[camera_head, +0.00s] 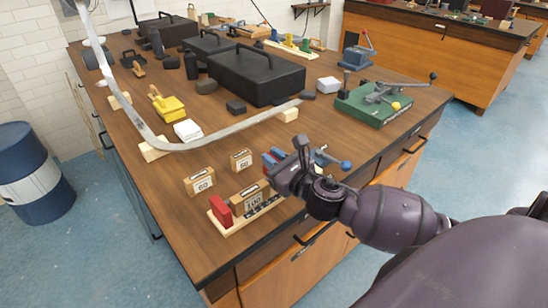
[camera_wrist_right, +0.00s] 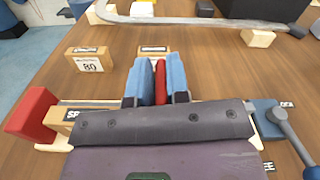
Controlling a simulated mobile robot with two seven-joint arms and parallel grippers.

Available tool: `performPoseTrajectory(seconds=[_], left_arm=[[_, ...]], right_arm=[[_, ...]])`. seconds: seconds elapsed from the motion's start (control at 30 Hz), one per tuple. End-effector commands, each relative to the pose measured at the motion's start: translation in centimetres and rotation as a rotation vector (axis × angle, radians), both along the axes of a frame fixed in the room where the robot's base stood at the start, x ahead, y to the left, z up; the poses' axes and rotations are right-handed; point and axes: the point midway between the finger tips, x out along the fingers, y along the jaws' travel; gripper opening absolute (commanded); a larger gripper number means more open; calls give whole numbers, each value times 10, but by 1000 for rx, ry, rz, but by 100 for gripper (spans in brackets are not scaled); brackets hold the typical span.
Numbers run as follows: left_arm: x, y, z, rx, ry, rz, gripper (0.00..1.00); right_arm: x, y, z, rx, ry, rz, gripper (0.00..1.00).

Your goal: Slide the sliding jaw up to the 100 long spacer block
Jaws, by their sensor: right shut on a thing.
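The wooden jig base (camera_head: 217,229) lies near the table's front edge, with a red fixed jaw (camera_head: 221,211) at its left end, which also shows in the wrist view (camera_wrist_right: 32,115). The 100 long spacer block (camera_head: 254,201) stands on it, right of the fixed jaw; my gripper mostly hides it in the wrist view. My right gripper (camera_wrist_right: 161,82) has blue fingers shut on the red sliding jaw (camera_wrist_right: 160,80), right of the spacer block. Any gap between jaw and block is hidden. My left gripper is not in view.
A blue-knobbed lever (camera_head: 345,165) is at the jig's right end. A curved metal strip (camera_head: 215,135) lies beyond, with a black case (camera_head: 257,75) and green-based tool (camera_head: 375,105).

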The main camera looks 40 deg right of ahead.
Motion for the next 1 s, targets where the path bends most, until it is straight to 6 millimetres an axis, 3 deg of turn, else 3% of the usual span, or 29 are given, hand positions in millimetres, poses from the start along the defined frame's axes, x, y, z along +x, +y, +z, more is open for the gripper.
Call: performPoseTrajectory(seconds=[0.3,0.57,0.6,0.7,1.0], left_arm=[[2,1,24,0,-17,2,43],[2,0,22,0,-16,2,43],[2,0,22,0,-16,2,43],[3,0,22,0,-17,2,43],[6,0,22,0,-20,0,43]], right_arm=[[-3,34,3,-2,-1,4,0],[-3,35,0,-4,0,5,0],[-3,35,0,-4,0,5,21],[-3,34,0,-4,-1,4,36],[-4,34,0,-2,0,3,38]])
